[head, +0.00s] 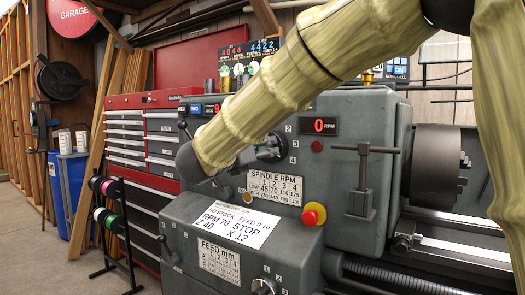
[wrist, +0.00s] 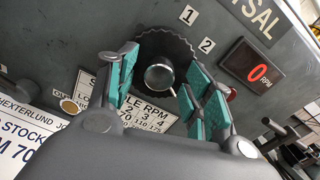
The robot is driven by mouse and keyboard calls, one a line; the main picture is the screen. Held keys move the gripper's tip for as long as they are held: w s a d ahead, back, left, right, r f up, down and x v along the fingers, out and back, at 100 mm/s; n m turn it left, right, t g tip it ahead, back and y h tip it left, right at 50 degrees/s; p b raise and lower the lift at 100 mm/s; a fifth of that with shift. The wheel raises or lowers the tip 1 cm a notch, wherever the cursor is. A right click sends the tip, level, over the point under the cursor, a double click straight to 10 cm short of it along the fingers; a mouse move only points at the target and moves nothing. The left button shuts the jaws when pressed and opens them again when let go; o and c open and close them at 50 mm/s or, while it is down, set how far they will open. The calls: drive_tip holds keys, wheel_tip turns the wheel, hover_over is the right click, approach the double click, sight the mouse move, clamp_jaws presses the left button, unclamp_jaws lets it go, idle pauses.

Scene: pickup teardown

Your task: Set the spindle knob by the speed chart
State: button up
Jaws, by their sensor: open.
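The spindle knob (wrist: 160,75), a dark scalloped dial with a round metal centre, is on the grey lathe headstock (head: 345,180). My gripper (wrist: 161,62) is open, its teal-padded fingers on either side of the knob's centre; I cannot tell whether they touch it. The knob's pointer is not clear. The spindle RPM chart (head: 274,186) is below; LOW reads 45, 70, 110, 175. The RPM display (head: 319,126) reads 0.
A job sheet (head: 235,227) reading "RPM 70 STOP" lies on the lower housing. A red stop button (head: 314,213) and a T-shaped lever (head: 364,180) stand right of the chart. The chuck (head: 435,166) is farther right. A red tool cabinet (head: 125,135) stands left.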

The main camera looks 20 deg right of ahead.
drive_tip(key=shift+w+d, duration=0.25)
drive_tip(key=shift+d, duration=0.1)
drive_tip(key=c, duration=1)
drive_tip(key=shift+n, duration=0.3)
drive_tip(key=shift+w+r+n+p, duration=0.1)
drive_tip(key=shift+n+p, duration=5.45)
drive_tip(key=shift+n, duration=1.85)
